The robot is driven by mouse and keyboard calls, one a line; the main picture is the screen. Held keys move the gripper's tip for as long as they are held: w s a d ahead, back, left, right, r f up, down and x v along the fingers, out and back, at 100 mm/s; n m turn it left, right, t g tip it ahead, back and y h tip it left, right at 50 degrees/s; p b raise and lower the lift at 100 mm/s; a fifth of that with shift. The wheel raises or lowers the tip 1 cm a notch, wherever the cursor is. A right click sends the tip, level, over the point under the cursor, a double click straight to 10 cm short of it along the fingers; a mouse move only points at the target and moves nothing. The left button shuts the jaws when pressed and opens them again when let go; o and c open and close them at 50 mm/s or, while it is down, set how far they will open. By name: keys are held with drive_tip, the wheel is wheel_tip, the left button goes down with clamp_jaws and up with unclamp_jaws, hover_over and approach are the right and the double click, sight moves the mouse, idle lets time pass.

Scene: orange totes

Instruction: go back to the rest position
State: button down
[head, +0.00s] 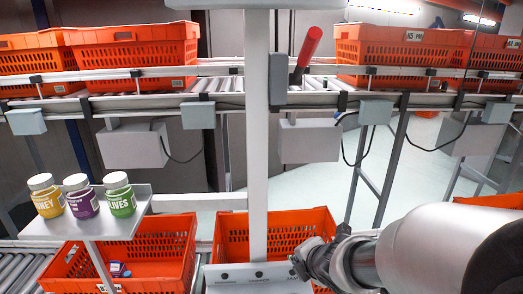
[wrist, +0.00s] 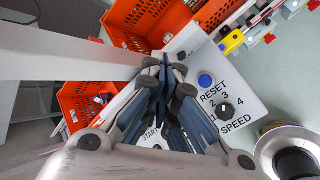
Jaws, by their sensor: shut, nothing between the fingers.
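My gripper (wrist: 166,85) is shut and empty in the wrist view. Its fingertips meet over a white control panel (wrist: 232,85). The panel has a blue button (wrist: 205,80), a black speed knob (wrist: 225,110) and the words RESET, START and SPEED. In the head view my gripper (head: 306,262) is at the lower right, beside the upright post and close to the panel's top edge (head: 235,272). I cannot tell from these views whether the fingers touch the panel.
Three jars, yellow (head: 46,196), purple (head: 81,197) and green (head: 119,195), stand on a small shelf (head: 135,220). Orange totes sit below (head: 160,232) and on the upper conveyor (head: 135,52). A white post (head: 257,150) rises left of my gripper. A red-handled lever (head: 308,50) is at the back.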

drive_tip(key=s+d+r+m+h, duration=0.3)
drive_tip(key=s+d+r+m, duration=0.35)
drive_tip(key=m, duration=0.25)
drive_tip(key=s+a+r+m+g+y, duration=0.1)
drive_tip(key=s+m+g, duration=0.3)
drive_tip(key=s+m, duration=1.2)
drive_tip(key=s+a, duration=0.1)
drive_tip(key=s, duration=0.2)
drive_tip(key=shift+s+a+y+b, duration=0.15)
drive_tip(key=shift+y+b, duration=0.15)
drive_tip(key=shift+b, duration=0.05)
